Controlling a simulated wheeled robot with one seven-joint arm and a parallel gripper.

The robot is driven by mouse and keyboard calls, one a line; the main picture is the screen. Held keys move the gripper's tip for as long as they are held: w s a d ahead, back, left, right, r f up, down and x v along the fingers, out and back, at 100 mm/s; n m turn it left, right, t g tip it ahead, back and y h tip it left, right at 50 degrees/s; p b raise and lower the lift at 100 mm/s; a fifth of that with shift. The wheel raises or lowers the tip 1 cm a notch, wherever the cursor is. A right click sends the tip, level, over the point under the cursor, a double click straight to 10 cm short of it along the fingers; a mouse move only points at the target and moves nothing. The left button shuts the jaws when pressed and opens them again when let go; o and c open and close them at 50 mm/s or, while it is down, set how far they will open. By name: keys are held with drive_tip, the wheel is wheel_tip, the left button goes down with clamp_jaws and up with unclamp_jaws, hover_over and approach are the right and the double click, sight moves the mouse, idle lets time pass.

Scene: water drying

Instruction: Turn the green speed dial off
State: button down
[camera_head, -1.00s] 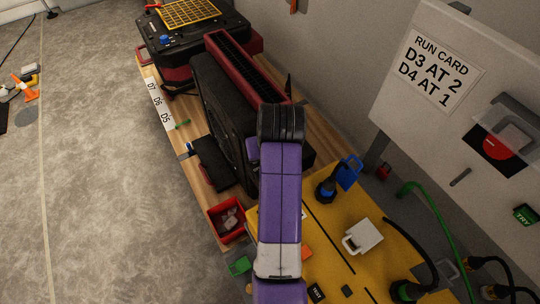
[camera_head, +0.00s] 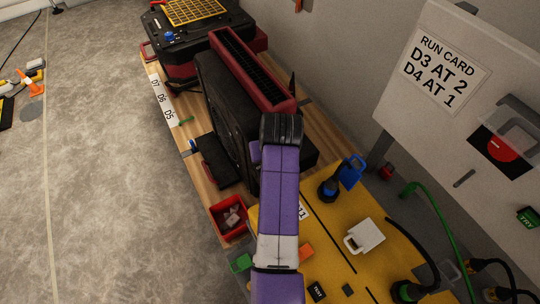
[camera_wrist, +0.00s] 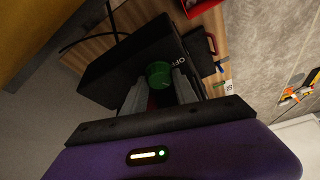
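The green speed dial (camera_wrist: 158,74) shows in the wrist view as a round green knob on a dark panel, with white "OFF" lettering just right of it. My gripper (camera_wrist: 160,84) is open, with one grey finger on each side of the dial. I cannot tell whether the fingers touch it. The dial is on the black and red machine (camera_head: 225,110). In the head view my purple arm reaches to the machine's near end and hides both the dial and my fingers.
A red bin (camera_head: 229,217) stands near the bench's left edge. A yellow board (camera_head: 340,235) with a blue-handled plug (camera_head: 330,188) and a white-handled part (camera_head: 364,236) lies to the right. A panel with a run card (camera_head: 438,62) stands at right. The floor at left is mostly clear.

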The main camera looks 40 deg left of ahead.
idle(0.3)
drive_tip(key=n, duration=0.1)
drive_tip(key=n+g+p, duration=0.1)
drive_tip(key=shift+w+d+r+n+y, duration=0.1)
drive_tip(key=shift+w+n+y, duration=0.05)
drive_tip(key=shift+n+y, duration=0.2)
drive_tip(key=n+g, duration=0.1)
drive_tip(key=n, duration=0.3)
drive_tip(key=shift+w+y, duration=0.1)
drive_tip(key=shift+y, duration=0.15)
drive_tip(key=n+b, duration=0.1)
drive_tip(key=n+g+b, duration=0.1)
drive_tip(key=n, duration=0.1)
drive_tip(key=shift+w+f+g, duration=0.1)
drive_tip(key=shift+f+g, duration=0.1)
drive_tip(key=shift+g, duration=0.1)
drive_tip(key=shift+r+n+g+b, duration=0.1)
drive_tip(key=shift+n+g+b, duration=0.6)
drive_tip(key=shift+n+b, duration=1.2)
drive_tip(key=shift+n+h, duration=0.25)
drive_tip(key=shift+h, duration=0.15)
drive_tip(key=c, duration=1)
unclamp_jaws()
